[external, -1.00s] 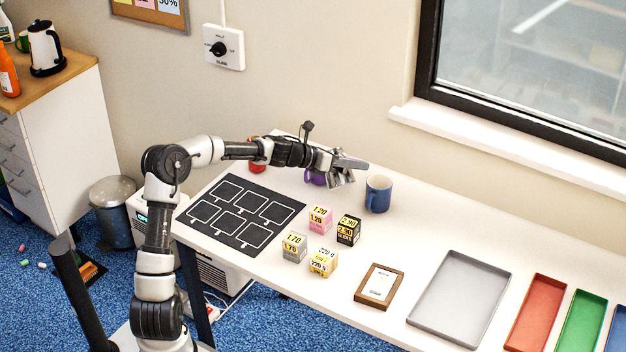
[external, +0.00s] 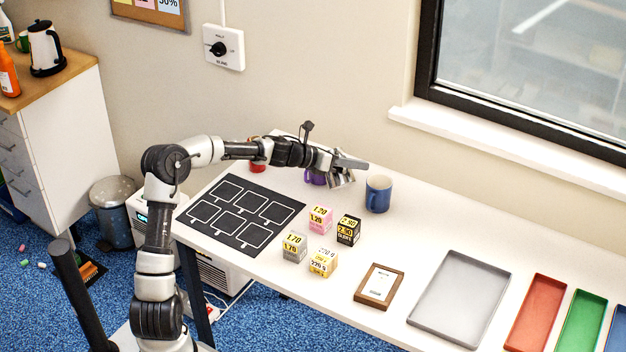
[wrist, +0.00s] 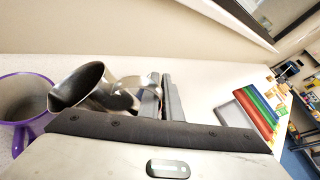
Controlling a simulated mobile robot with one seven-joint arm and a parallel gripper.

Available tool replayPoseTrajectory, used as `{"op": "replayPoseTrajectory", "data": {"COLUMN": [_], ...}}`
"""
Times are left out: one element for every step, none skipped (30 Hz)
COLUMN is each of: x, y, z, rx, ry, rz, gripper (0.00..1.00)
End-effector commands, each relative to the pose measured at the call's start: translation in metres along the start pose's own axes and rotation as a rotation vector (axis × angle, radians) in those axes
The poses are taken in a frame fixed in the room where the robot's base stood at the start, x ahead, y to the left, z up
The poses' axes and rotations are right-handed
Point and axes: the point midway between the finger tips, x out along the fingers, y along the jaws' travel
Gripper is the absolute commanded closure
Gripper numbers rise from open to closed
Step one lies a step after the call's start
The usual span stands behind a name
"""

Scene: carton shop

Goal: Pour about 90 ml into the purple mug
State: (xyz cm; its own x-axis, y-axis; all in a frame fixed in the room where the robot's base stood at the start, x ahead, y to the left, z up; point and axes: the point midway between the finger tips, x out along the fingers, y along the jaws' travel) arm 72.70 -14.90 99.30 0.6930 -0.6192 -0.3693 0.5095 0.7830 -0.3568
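The purple mug (external: 314,178) stands upright on the white table, partly hidden behind my gripper and the jug. It shows at the left edge of the wrist view (wrist: 38,92), its inside greyish; I cannot tell how much liquid is in it. A shiny metal jug (wrist: 92,88) is tilted with its mouth toward the purple mug, its rim close to the mug's rim. The jug also shows in the external view (external: 342,180). My gripper (wrist: 163,92) is shut on the jug's handle. No stream of liquid is visible.
A blue mug (external: 378,194) stands just right of the jug. A red item (external: 257,168) is behind my arm.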

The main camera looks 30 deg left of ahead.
Motion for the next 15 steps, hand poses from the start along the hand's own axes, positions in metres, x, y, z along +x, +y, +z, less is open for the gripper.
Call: {"op": "replayPoseTrajectory", "data": {"x": [-0.0002, -0.0002, -0.0002, -0.0002, -0.0002, -0.0002, -0.0002, -0.0002, -0.0001, 0.0, 0.0001, 0.0005, 0.0008, 0.0012, 0.0019], "y": [-0.0005, -0.0005, -0.0005, -0.0005, -0.0004, -0.0004, -0.0004, -0.0004, -0.0005, -0.0005, -0.0006, -0.0006, -0.0005, -0.0005, -0.0008], "z": [0.001, 0.001, 0.001, 0.001, 0.001, 0.001, 0.001, 0.001, 0.0008, 0.0006, 0.0001, -0.0007, -0.0015, -0.0028, -0.0047], "rx": [0.001, 0.001, 0.001, 0.001, 0.001, 0.001, 0.001, 0.001, 0.002, 0.003, 0.006, 0.012, 0.019, 0.027, 0.041], "ry": [-0.001, -0.001, -0.001, -0.001, -0.001, -0.001, -0.001, -0.001, -0.001, -0.001, -0.001, -0.001, -0.001, -0.001, 0.0], "rz": [0.0, 0.0, 0.0, 0.0, 0.0, 0.0, 0.0, 0.0, 0.0, 0.001, 0.002, 0.005, 0.008, 0.012, 0.017], "gripper": [1.0, 1.0, 1.0, 1.0, 1.0, 1.0, 1.0, 1.0, 1.0, 1.0, 1.0, 1.0, 1.0, 1.0, 1.0]}}
